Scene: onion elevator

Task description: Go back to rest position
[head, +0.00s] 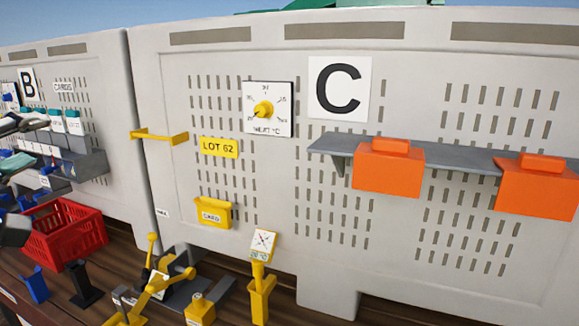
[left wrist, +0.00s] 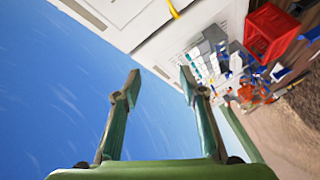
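My left gripper (left wrist: 159,84) shows in the left wrist view. In the head view, greenish and dark shapes crowd the left edge; I cannot clearly separate my gripper from the items there. My right gripper is in neither view.
A perforated panel marked C (head: 339,88) carries a shelf (head: 330,146) with two orange boxes (head: 389,168), a yellow dial (head: 264,110) and a yellow holder (head: 213,212). A red crate (head: 63,236) and yellow fixtures (head: 200,309) stand below.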

